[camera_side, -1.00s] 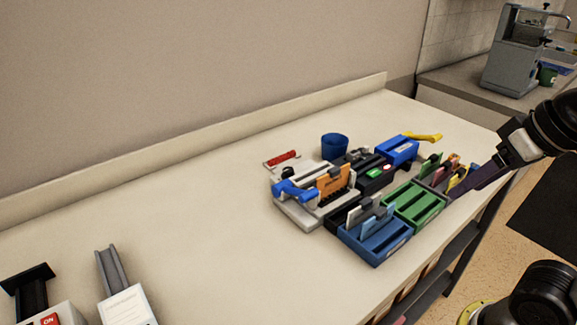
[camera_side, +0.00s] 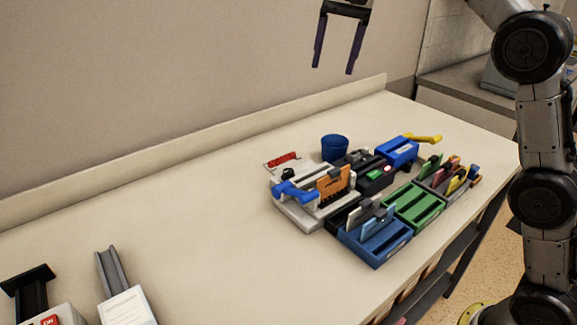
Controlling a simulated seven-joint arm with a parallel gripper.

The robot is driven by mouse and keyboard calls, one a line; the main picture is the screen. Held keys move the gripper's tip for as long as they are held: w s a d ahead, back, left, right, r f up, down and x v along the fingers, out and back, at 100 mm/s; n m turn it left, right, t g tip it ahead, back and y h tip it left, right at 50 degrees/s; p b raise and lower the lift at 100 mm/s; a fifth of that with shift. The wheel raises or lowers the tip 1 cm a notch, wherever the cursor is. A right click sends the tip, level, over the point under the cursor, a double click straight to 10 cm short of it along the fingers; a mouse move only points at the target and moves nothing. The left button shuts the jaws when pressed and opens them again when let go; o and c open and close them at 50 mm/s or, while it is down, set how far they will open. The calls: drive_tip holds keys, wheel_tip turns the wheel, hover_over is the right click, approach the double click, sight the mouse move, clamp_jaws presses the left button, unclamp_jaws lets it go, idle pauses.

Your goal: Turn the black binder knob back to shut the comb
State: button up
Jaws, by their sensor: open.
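The binder (camera_side: 283,207) is a white machine on the table with a blue lever (camera_side: 292,190) at its front left. The small black knob (camera_side: 289,173) sits on its left part, behind the lever. An orange sheet (camera_side: 329,183) stands upright in the binder with a black comb (camera_side: 334,196) along its lower edge. I cannot tell whether the comb is open or shut. My gripper (camera_side: 334,69) is open and empty, its dark fingers pointing down, high above the table and apart from the binder. Nothing covers the knob.
A blue cup (camera_side: 335,147) and a tray with red combs (camera_side: 283,159) stand behind the binder. Blue (camera_side: 375,251) and green (camera_side: 427,215) card boxes crowd its right. A grey holder (camera_side: 113,268) stands at the front left. The table's left middle is clear.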

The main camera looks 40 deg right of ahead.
drive_tip(key=w+a+f+g, duration=0.1)
drive_tip(key=w+a+f, duration=0.1)
drive_tip(key=w+f, duration=0.6)
drive_tip(key=g, duration=0.1)
approach(289, 170)
wheel_tip(289, 170, down, 9)
drive_tip(key=shift+w+a+r, duration=0.15)
drive_tip(key=shift+a+r, duration=0.05)
clamp_jaws()
